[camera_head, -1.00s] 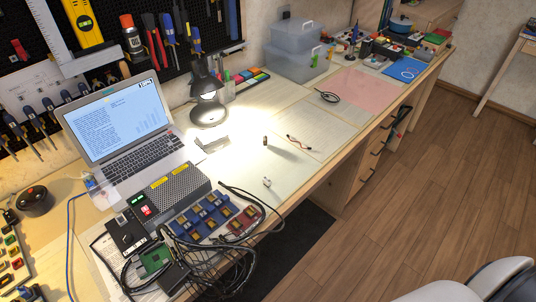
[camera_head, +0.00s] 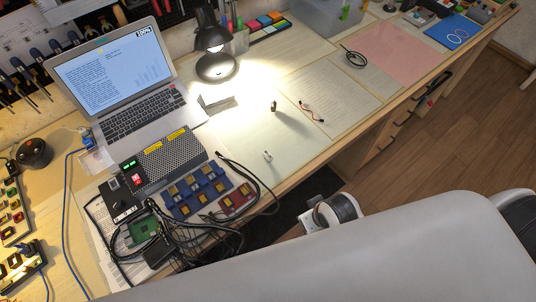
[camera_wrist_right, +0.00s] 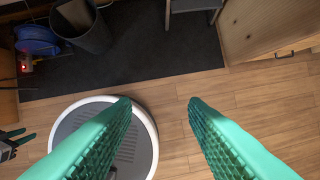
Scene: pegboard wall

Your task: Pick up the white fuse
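A small white piece, which looks like the white fuse (camera_head: 267,156), lies on the pale sheet of the workbench (camera_head: 302,150) in the head view, right of the grey power box. My right gripper (camera_wrist_right: 158,101) shows in its wrist view with its two green fingers wide apart and nothing between them. It is over the floor, away from the bench top, and is not seen in the head view. What looks like part of my left gripper (camera_wrist_right: 14,142) shows at the left edge of the wrist view, too cut off to tell its state.
A small dark upright part (camera_head: 274,105) and a red-black wire (camera_head: 311,112) lie near the fuse. Left of it are the blue fuse block (camera_head: 195,192), black cables (camera_head: 215,238) and a laptop (camera_head: 125,85). A lit lamp (camera_head: 214,66) stands behind. A bin (camera_wrist_right: 82,28) stands below.

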